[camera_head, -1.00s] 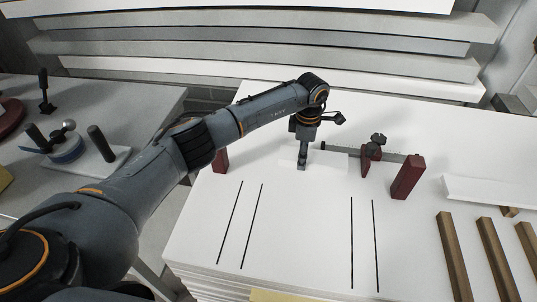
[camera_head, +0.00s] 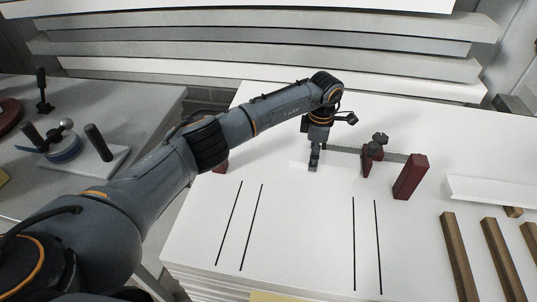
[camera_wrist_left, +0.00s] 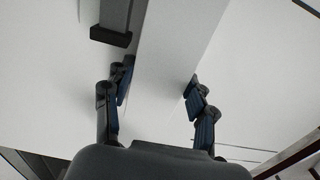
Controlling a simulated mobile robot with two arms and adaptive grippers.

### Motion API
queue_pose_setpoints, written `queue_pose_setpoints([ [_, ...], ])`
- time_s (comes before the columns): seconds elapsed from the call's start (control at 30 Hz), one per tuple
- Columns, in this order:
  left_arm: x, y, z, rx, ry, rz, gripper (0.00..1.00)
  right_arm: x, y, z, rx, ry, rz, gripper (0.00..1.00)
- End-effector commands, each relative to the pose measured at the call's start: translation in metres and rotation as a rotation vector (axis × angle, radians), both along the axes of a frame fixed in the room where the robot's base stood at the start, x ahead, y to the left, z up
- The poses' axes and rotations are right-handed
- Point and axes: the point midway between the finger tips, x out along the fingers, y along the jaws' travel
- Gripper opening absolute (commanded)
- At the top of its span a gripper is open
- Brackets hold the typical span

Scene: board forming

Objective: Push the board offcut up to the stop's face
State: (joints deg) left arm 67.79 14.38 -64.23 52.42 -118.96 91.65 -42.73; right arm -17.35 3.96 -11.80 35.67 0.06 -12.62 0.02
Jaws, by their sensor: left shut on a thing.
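The board offcut (camera_head: 341,168) is a flat white strip lying on the white board stack. It also shows in the left wrist view (camera_wrist_left: 165,50), running between the fingers. My left gripper (camera_head: 314,165) points down and is shut on the offcut, with one finger at each side in the left wrist view (camera_wrist_left: 158,82). The stop (camera_head: 368,163) is a dark red block with a black knob on a dark rail (camera_head: 340,150). The offcut's right end is close to the stop; I cannot tell whether they touch. My right gripper is not in view.
A red block (camera_head: 410,178) stands right of the stop; another (camera_head: 221,164) is partly behind my arm. Wooden strips (camera_head: 457,255) and a white piece (camera_head: 490,190) lie at right. Black lines mark the clear front of the board. A grey table (camera_head: 150,100) stands left.

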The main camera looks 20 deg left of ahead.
Motion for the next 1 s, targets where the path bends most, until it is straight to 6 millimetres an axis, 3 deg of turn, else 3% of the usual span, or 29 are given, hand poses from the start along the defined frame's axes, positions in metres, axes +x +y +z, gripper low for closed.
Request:
queue_pose_setpoints([
  [0.5, 0.003, -0.016, -0.001, -0.002, -0.001, -0.002, 0.11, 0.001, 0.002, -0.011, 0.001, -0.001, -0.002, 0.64],
  [0.53, 0.003, -0.015, -0.001, -0.002, -0.001, -0.002, 0.62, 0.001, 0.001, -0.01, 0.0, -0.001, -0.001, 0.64],
  [0.63, 0.003, -0.015, 0.0, -0.002, -0.001, -0.002, 0.82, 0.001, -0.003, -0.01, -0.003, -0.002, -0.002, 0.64],
  [0.87, 0.003, -0.015, 0.0, -0.001, 0.0, -0.001, 0.82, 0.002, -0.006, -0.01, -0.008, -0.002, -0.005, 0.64],
  [1.0, 0.003, -0.014, -0.001, 0.001, 0.001, -0.001, 0.98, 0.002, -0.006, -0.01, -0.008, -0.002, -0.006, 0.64],
])
